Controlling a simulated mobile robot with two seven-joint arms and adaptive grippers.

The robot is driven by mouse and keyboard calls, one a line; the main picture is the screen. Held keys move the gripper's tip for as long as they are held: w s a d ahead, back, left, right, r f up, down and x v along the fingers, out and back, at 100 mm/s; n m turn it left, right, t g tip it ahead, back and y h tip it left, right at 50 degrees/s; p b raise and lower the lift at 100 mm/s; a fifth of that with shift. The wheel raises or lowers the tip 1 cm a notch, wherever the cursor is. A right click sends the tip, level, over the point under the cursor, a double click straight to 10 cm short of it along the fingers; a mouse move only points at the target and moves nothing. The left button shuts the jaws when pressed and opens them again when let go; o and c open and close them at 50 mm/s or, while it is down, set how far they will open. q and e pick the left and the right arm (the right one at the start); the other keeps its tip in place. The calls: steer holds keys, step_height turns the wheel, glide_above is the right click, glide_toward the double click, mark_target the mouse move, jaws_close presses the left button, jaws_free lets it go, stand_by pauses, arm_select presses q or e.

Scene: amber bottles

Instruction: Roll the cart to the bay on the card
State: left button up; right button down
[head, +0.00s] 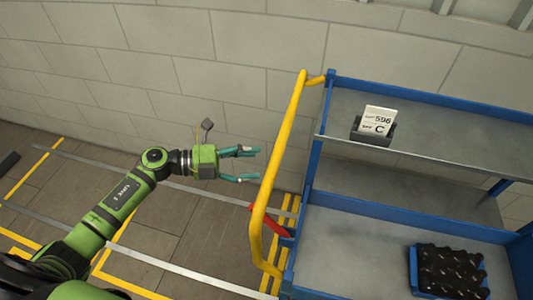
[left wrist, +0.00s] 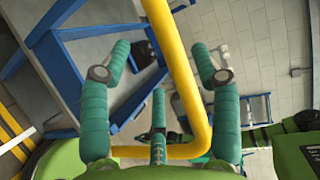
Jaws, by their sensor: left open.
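The blue cart (head: 315,165) stands at the right in the head view, with grey shelves and an upright yellow handle (head: 271,170) on its left end. A white card (head: 378,120) in a dark holder on the upper shelf reads "596" and "BAY C"; its smaller print is hard to read. My left gripper (head: 257,164) is open and empty, with its teal fingertips just left of the handle. In the left wrist view, the yellow handle (left wrist: 175,60) runs between the two spread fingers. I cannot tell whether they touch it. My right gripper is not in view.
A blue tray (head: 414,272) of dark bottles (head: 450,270) sits on the lower shelf. A red lever (head: 270,221) shows by the handle's base. A block wall (head: 240,50) runs behind. Yellow and grey lines mark the floor (head: 170,235), open to the cart's left.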

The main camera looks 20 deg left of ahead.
mark_target(275, 161)
arm_select(q)
steer(key=shift+m+g, duration=0.5)
steer(key=p+x, duration=0.1)
steer(key=x, duration=0.2)
steer(key=r+p+x, duration=0.1)
steer(key=x, duration=0.1)
steer(key=shift+s+d+f+p, duration=0.1)
steer(key=shift+d+p, duration=0.25)
steer(key=shift+d, duration=0.15)
steer(key=shift+w+d+f, duration=0.3)
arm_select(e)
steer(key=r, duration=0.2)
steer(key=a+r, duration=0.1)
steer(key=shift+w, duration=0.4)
arm_select(q)
jaws_close()
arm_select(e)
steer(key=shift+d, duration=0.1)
